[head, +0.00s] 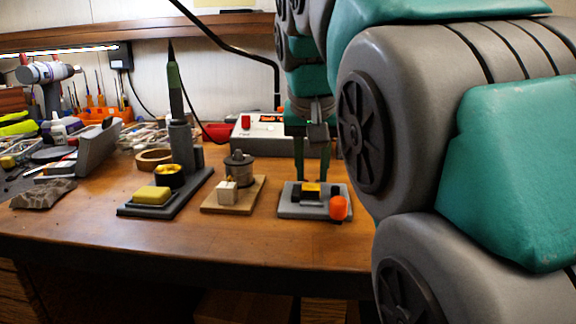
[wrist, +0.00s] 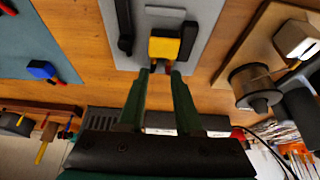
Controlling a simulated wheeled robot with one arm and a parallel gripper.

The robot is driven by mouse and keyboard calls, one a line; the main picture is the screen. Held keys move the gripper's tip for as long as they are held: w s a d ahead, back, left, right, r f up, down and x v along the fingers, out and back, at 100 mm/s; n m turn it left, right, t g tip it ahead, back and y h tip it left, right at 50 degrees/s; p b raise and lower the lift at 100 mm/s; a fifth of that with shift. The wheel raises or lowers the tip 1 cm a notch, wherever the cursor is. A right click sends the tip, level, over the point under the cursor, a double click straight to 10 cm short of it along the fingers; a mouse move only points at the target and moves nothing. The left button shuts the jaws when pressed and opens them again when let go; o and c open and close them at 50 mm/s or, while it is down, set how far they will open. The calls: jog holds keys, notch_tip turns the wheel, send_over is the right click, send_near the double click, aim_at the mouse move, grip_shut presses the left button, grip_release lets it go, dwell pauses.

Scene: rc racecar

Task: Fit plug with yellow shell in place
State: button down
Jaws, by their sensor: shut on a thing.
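The plug with a yellow shell (head: 311,187) sits low at the grey base plate (head: 288,210), among dark blocks. In the wrist view the plug (wrist: 164,47) shows a yellow top and dark sides, over the grey plate (wrist: 205,12). My gripper (head: 312,179) points down over the plate, its green fingers at the plug. In the wrist view my gripper (wrist: 160,72) has its fingertips a little apart, shut on the near end of the plug. I cannot tell whether the plug is seated or held just above the plate.
An orange ball-like part (head: 338,207) is at the plate's front right corner. A wooden board (head: 211,208) with a metal pot and a dark stand base (head: 133,207) stand to the left. A grey box (head: 262,133) with a red switch is behind.

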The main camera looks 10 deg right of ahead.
jog(key=shift+c, duration=0.6)
grip_release()
dwell(0.3)
